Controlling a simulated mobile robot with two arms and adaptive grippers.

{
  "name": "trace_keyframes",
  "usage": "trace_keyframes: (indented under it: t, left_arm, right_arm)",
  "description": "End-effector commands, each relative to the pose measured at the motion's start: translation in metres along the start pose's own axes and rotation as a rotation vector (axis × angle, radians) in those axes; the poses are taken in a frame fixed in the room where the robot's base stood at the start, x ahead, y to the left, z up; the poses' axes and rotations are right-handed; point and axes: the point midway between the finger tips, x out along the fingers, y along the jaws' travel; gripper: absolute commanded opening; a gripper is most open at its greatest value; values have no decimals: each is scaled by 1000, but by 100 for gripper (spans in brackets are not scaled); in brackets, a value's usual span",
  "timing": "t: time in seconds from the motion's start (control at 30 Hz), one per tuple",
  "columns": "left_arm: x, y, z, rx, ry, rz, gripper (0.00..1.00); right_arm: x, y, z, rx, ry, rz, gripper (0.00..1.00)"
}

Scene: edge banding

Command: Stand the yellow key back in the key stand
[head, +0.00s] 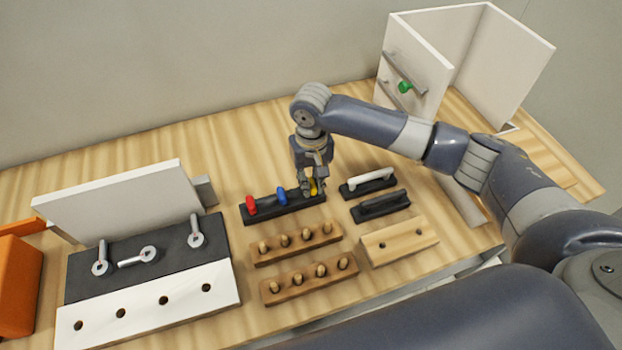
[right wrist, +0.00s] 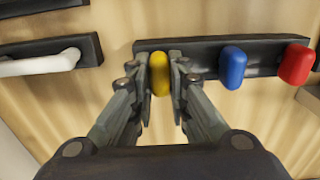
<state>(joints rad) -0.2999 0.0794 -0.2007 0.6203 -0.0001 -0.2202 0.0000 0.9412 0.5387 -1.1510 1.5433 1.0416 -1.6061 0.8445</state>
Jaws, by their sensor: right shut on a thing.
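The yellow key (right wrist: 160,75) is between the fingers of my right gripper (right wrist: 161,78), which is shut on it. In the head view the yellow key (head: 314,187) shows at the right end of the black key stand (head: 290,208), below my right gripper (head: 314,186). The blue key (head: 282,196) and the red key (head: 251,205) stand upright in the stand to its left. In the wrist view the yellow key lines up with the stand's end; whether it is fully seated is hidden. My left gripper is not in view.
Two wooden peg racks (head: 297,244) lie in front of the stand. Black holders, one with a white handle (head: 370,177), and a light wooden block (head: 399,241) are to the right. A black panel with metal bolts (head: 145,258) is at left, a white cabinet (head: 445,55) behind right.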

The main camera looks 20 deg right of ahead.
Motion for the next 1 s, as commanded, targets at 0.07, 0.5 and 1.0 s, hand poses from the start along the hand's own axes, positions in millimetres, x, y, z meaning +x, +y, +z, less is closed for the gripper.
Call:
trace_keyframes:
  t: [0.07,0.5,1.0]
  left_arm:
    - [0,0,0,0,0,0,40]
    - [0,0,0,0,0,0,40]
    - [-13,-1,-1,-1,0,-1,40]
  right_arm:
    - [1,0,0,0,0,0,0]
    - [1,0,0,0,0,-1,40]
    - [-10,0,0,0,0,-1,40]
